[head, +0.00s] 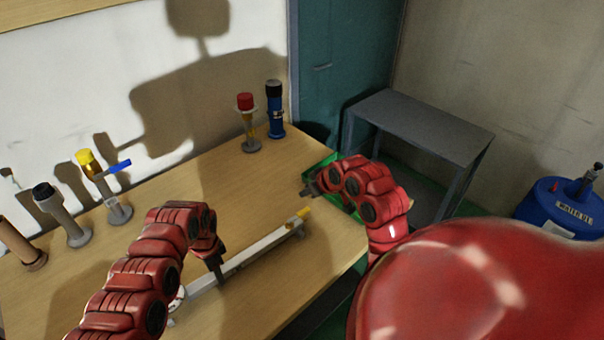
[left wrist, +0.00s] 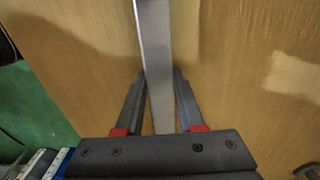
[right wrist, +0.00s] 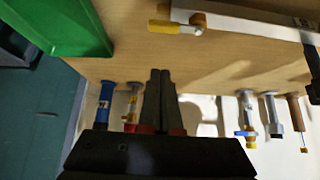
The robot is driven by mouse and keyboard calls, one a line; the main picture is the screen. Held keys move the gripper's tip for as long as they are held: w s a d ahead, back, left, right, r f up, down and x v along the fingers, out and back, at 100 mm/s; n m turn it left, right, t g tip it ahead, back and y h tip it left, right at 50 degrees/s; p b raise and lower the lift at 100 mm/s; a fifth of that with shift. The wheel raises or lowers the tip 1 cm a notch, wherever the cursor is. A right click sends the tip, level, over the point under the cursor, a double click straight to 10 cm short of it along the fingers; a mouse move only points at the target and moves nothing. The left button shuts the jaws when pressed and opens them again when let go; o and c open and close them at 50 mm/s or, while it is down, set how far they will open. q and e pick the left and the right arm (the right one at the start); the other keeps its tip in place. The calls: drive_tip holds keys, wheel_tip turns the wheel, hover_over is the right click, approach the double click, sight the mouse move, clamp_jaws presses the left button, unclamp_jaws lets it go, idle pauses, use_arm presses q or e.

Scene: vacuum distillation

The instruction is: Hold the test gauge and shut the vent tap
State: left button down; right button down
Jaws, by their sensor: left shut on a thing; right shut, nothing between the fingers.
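A long pale grey bar (head: 250,258) runs over the wooden table; it looks like the test gauge. It also shows in the left wrist view (left wrist: 155,50). A white round part at its near end is mostly hidden by my left arm. My left gripper (head: 219,272) is shut on the bar, one finger on each side. At the far end is a yellow lever (head: 303,212), probably the vent tap; in the right wrist view the lever (right wrist: 175,28) lies roughly along the bar. My right gripper (head: 310,186) is shut and empty, apart from the lever.
Several upright fittings stand along the wall, including a blue one (head: 276,118), a red-capped one (head: 248,125) and a yellow-capped one (head: 110,190). A green tray (right wrist: 65,25) is near the table's right end. A grey side table (head: 425,125) and blue drum (head: 560,208) stand beyond.

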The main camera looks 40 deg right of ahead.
sight(304, 210)
drive_tip(key=x, duration=1)
drive_tip(key=shift+s+a, duration=0.1)
drive_tip(key=shift+s, duration=1.9)
drive_tip(key=shift+s+m+h, duration=0.35)
drive_tip(key=shift+m+h, duration=0.05)
drive_tip(key=shift+m, duration=0.3)
drive_tip(key=shift+s+m+h, duration=0.2)
drive_tip(key=shift+m+h, duration=0.2)
drive_tip(key=shift+m, duration=0.1)
drive_tip(key=shift+s+m+g, duration=0.3)
drive_tip(key=shift+s+m, duration=0.1)
drive_tip(key=shift+s, duration=0.05)
drive_tip(key=shift+s+a, duration=0.25)
drive_tip(key=shift+s, duration=0.25)
drive_tip(key=shift+s+a, duration=0.25)
drive_tip(key=shift+s, duration=0.25)
drive_tip(key=shift+s+a, duration=0.75)
drive_tip(key=shift+a, duration=0.15)
drive_tip(key=shift+w, duration=0.2)
